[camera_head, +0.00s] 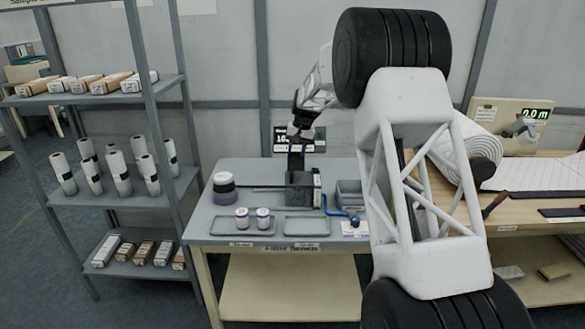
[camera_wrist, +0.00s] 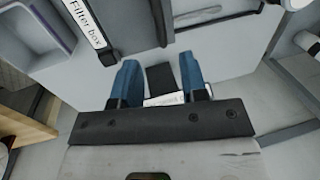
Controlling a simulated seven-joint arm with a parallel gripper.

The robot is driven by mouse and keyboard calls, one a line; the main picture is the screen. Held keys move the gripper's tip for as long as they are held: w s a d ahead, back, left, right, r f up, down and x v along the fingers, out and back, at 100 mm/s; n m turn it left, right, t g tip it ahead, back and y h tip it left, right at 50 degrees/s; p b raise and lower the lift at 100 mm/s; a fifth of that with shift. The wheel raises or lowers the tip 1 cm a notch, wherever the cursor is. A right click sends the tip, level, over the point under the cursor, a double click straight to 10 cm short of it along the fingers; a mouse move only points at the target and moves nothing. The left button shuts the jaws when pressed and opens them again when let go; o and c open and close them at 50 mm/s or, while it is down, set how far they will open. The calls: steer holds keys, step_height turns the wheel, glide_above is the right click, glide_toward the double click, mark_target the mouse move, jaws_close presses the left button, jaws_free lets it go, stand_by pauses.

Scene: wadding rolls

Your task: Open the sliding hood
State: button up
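A dark box (camera_head: 303,190) with a pale label on its right side stands on the grey worktable (camera_head: 345,170). My gripper (camera_head: 300,133) is above the box, with a dark upright piece (camera_head: 296,162) showing between them. In the wrist view, the dark box (camera_wrist: 133,22) is at the top, with a "Filter box" label to its left. My gripper's blue fingers (camera_wrist: 158,66) stand apart. A small dark block (camera_wrist: 163,77) shows between them, with gaps on both sides; I cannot tell whether it is the hood's handle. The sliding hood cannot be told apart from the box.
Two small jars (camera_head: 252,218) sit on a tray, beside an empty tray (camera_head: 306,226). A grey bin (camera_head: 348,193) and blue-handled object (camera_head: 354,221) are at right. Shelves (camera_head: 120,185) stand left.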

mark_target(292, 169)
steer(key=shift+f, duration=0.1)
stand_by(0.3)
steer(key=shift+a+f, duration=0.25)
steer(key=shift+f, duration=1)
steer(key=shift+a+f, duration=0.25)
steer(key=shift+f, duration=1)
steer(key=shift+a+f, duration=0.25)
steer(key=shift+f, duration=1)
steer(key=shift+c, duration=0.5)
jaws_close()
